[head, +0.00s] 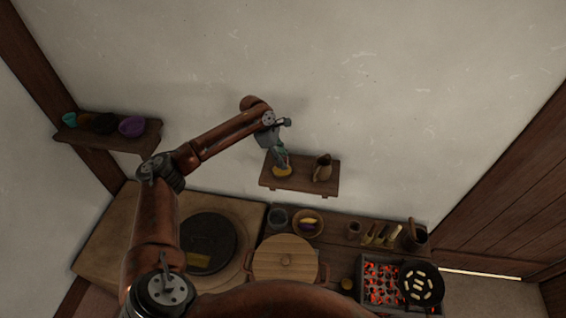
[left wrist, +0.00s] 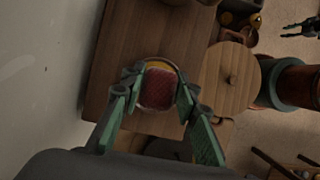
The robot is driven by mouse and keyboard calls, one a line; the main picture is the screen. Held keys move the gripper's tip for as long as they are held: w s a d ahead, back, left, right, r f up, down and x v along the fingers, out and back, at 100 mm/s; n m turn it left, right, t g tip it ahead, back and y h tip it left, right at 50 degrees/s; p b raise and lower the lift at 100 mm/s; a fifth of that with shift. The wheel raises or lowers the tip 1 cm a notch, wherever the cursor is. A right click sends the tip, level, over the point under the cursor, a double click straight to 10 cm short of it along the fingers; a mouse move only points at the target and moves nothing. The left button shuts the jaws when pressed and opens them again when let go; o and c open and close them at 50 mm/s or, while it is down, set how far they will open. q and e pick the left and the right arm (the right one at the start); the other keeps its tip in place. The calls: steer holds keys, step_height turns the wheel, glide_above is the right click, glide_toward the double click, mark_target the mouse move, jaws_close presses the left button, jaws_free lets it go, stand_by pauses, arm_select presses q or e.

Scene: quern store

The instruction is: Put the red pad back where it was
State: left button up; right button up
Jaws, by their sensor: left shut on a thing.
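The red pad (left wrist: 158,88) sits between the two fingers of my left gripper (left wrist: 158,92) in the left wrist view. The fingers are shut on it. A yellow edge shows around the pad's upper side. In the head view my left gripper (head: 281,161) points down at the left part of a small wooden wall shelf (head: 302,184), right at a round yellow thing (head: 281,173). The pad itself cannot be made out there. Whether the pad touches the shelf is unclear. My right gripper is not seen.
A brown jug (head: 323,167) stands on the same shelf, to the right. Another shelf (head: 110,137) with bowls is at left. Below are a round wooden lid (head: 286,259), a bowl (head: 308,223) and a brazier with glowing coals (head: 378,285). The wall above is clear.

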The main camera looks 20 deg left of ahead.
arm_select(q)
steer(key=shift+f, duration=1.1)
steer(key=shift+p, duration=0.3)
steer(key=o, duration=0.6)
steer(key=shift+f, duration=0.1)
steer(key=shift+c, duration=0.2)
steer(key=o, duration=0.5)
steer(key=shift+c, duration=0.2)
